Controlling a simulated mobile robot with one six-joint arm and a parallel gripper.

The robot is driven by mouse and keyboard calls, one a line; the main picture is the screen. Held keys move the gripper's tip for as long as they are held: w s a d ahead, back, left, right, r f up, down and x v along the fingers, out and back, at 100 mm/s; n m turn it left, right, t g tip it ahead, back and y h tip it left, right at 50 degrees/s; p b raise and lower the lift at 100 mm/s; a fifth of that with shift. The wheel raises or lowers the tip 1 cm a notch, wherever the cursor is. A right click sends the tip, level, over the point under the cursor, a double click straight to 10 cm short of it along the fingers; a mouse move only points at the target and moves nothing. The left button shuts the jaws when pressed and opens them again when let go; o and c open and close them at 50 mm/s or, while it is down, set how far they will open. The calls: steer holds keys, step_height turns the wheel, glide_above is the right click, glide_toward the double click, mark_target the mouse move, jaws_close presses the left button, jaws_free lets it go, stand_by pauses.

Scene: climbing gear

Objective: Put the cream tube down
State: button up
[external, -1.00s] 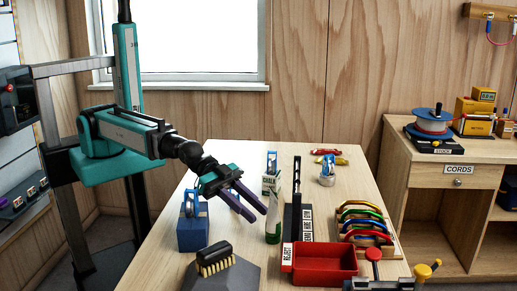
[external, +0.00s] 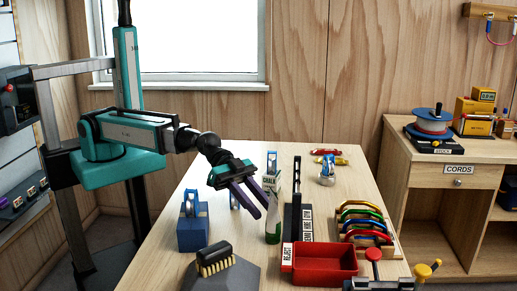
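The cream tube (external: 273,228), white above and green at its lower end, stands upright on the table. My gripper (external: 260,210) is just left of it, with its two purple fingers angled down to the right. A gap shows between the fingers and they look open, with nothing visible between them. The fingertips lie close to the tube's left side in the picture; whether they touch it cannot be told.
A black upright labelled divider (external: 296,208), a red tray (external: 325,258) and a rack of coloured carabiners (external: 366,222) are to the right. A blue block (external: 193,235) and a brush (external: 214,258) are left and in front.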

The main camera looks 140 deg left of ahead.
step_height(320, 180, up, 14)
steer(key=a+m+t+h+b, duration=0.2)
steer(key=m+t+h, duration=0.1)
steer(key=m+h, duration=0.2)
steer(key=shift+s+a+m+t+h+b, duration=0.15)
steer(key=shift+s+m+t+h+b, duration=0.2)
steer(key=shift+h, duration=0.65)
steer(key=shift+f, duration=0.1)
steer(key=p, duration=0.2)
glide_toward(278, 201)
steer(key=shift+s+a+f, duration=0.15)
steer(key=shift+s, duration=0.1)
steer(key=shift+w+d, duration=0.25)
steer(key=shift+w, duration=0.35)
steer(key=shift+w, duration=0.1)
steer(key=shift+p+x, duration=1.1)
steer(key=shift+x, duration=1.9)
